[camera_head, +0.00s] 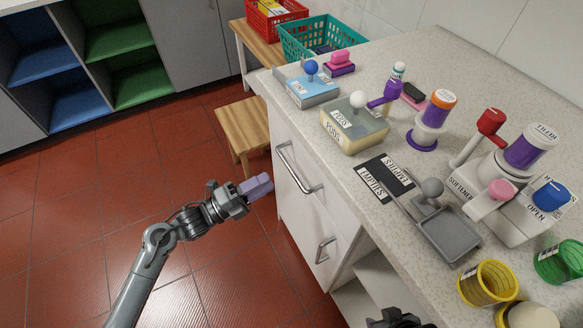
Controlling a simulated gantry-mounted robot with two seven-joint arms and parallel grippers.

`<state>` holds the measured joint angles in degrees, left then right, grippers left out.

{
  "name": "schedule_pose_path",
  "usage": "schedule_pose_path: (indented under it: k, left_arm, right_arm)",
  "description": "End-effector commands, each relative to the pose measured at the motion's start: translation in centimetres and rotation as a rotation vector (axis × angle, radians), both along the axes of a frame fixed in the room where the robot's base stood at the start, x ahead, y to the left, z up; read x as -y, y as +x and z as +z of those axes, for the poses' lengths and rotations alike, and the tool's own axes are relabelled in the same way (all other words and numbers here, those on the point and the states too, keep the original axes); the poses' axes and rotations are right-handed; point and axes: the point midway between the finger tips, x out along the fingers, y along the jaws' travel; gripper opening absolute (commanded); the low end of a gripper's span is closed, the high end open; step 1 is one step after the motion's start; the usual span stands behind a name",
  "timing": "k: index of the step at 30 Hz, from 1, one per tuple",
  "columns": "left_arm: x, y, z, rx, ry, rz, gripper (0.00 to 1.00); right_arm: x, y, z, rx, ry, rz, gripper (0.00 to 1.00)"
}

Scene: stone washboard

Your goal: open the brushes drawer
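The white cabinet under the counter has two metal handles on its front. The larger, higher handle (296,168) is at the left. The smaller handle (325,249) is lower and further right. Both fronts look shut, and I see no label that tells which is the brushes drawer. My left gripper (262,185) has pale purple fingers. It is in front of the cabinet, left of the larger handle and apart from it. I cannot tell whether its fingers are apart. Only a dark part of my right gripper (395,319) shows at the bottom edge; its fingers are not visible.
The speckled countertop (360,70) holds a PODS box (352,138), a blue box (312,90), a grey scoop tray (447,235), dispensers and a yellow cup (487,283). A wooden stool (242,130) stands beyond my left gripper. The red floor (80,220) at left is clear.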

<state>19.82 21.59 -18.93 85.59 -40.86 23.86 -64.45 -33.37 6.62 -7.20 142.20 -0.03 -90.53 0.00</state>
Motion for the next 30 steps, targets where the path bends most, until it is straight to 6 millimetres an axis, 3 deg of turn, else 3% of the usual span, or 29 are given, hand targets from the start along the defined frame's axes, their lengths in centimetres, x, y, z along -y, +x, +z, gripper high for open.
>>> schedule_pose_path:
  k: [6,13,28,30]
  left_arm:
    - [3.3,1.7,0.7,0.001,-0.004,0.000,0.30]
    - [5.8,3.0,1.2,0.002,-0.001,0.001,0.30]
    - [6.9,3.5,1.5,0.001,0.000,0.001,0.30]
    - [6.9,3.5,1.5,0.001,0.000,0.001,0.21]
  right_arm:
    - [0.0,-0.1,-0.7,-0.003,0.004,-0.006,0.43]
    - [0.3,0.0,-1.3,-0.001,-0.005,-0.004,0.43]
    - [0.5,0.1,-1.4,0.001,-0.013,0.001,0.43]
    - [0.5,0.1,-1.4,0.001,-0.012,0.000,0.43]
